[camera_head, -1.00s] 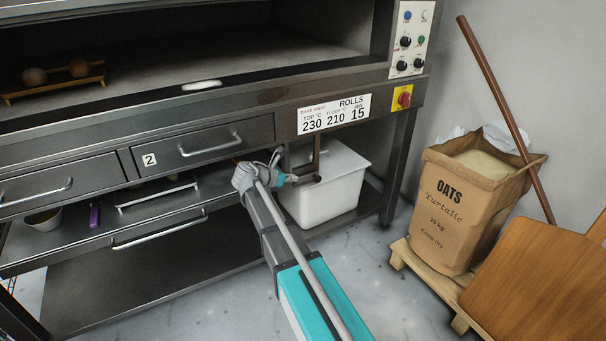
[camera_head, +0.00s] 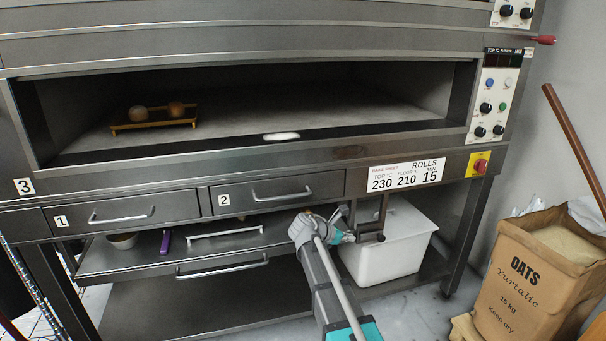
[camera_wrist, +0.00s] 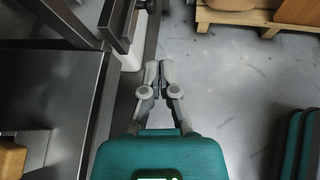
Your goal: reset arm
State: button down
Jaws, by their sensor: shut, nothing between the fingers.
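My arm reaches forward from the bottom of the head view, in front of the oven's lower shelf. My gripper (camera_wrist: 160,68) shows in the wrist view with its two grey fingertips together and nothing between them, above the grey floor. In the head view, the gripper end is mostly hidden behind my wrist, close to the left side of a white bin.
The steel deck oven (camera_head: 330,153) holds a small wooden rack (camera_head: 155,124) with two round items. Drawers (camera_head: 280,192) and a lower shelf sit below. A white bin (camera_head: 385,258) stands right of my arm. An oats sack (camera_head: 535,280) stands on a pallet at right.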

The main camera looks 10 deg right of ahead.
jog(key=s+a+f+m+g+y, duration=0.1)
jog(key=s+a+f+m+y, duration=0.2)
jog(key=s+m, duration=0.45)
jog(key=s+a+f+m+g+y, duration=0.1)
jog(key=s+f+m+g+y, duration=0.15)
jog(key=s+m+y, duration=0.4)
jog(key=s+a+f+m+g+y, duration=0.15)
jog(key=s+f+m, duration=0.25)
jog(key=s+m, duration=0.5)
notch_tip(320, 180, up, 38)
jog(key=s+n+p, duration=0.1)
jog(key=p, duration=3.6)
jog(key=shift+s+f+n+t+p, duration=0.15)
jog(key=shift+s+n+t+p, duration=0.15)
jog(key=shift+s+p, duration=0.1)
